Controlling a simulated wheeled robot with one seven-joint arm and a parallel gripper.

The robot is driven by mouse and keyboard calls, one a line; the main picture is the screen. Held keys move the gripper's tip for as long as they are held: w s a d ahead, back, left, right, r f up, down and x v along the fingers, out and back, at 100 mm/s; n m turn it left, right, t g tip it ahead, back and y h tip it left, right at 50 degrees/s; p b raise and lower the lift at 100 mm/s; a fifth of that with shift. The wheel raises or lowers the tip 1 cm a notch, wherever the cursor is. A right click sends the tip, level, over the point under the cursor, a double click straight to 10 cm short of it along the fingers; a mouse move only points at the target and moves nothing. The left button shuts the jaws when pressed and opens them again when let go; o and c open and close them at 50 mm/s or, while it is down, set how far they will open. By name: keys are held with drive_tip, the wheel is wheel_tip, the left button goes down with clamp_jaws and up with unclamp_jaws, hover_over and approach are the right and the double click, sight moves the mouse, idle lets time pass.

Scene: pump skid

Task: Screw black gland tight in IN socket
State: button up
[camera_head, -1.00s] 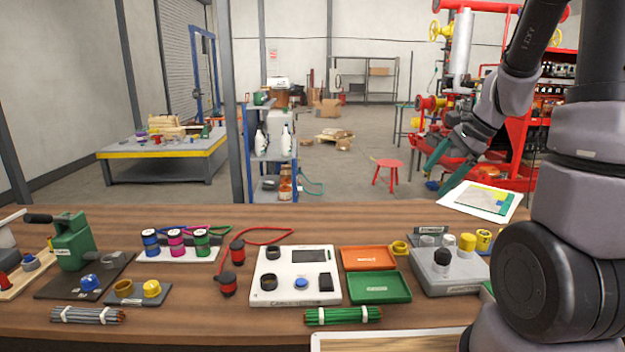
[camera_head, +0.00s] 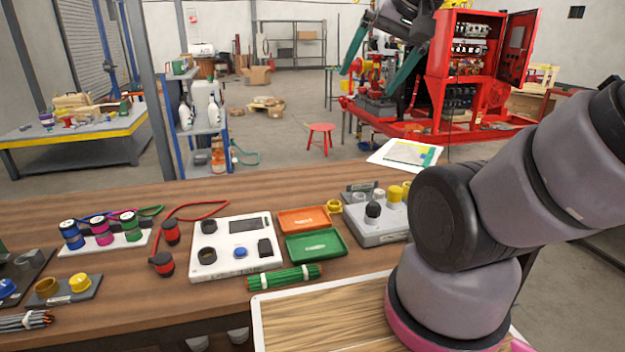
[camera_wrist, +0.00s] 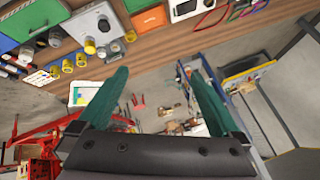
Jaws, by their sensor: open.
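The black gland (camera_head: 373,210) stands upright on the front part of the grey box (camera_head: 372,232), right of the trays on the workbench. Whether it is fully seated, and any IN marking, is too small to tell. The grey box also shows in the wrist view (camera_wrist: 112,32), near the top. My gripper (camera_head: 382,62) is raised high beyond the bench, well apart from the gland. In the wrist view its two teal fingers (camera_wrist: 160,85) are spread wide with nothing between them.
Yellow caps (camera_head: 395,193) stand beside the black gland. A green tray (camera_head: 316,245), an orange tray (camera_head: 303,220) and a white control box (camera_head: 205,262) lie left of it. A white sheet (camera_head: 405,154) lies behind. The red skid (camera_head: 470,85) stands beyond the bench.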

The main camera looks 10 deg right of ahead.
idle(0.4)
drive_tip(key=shift+c, duration=0.5)
drive_tip(key=m+g+h, duration=0.2)
drive_tip(key=m+g, duration=0.5)
drive_tip(key=m, duration=0.7)
hover_over(373, 202)
wheel_tip(373, 202, down, 30)
drive_tip(key=shift+w+f, duration=0.1)
drive_tip(key=shift+f, duration=0.1)
wheel_tip(373, 202, down, 11)
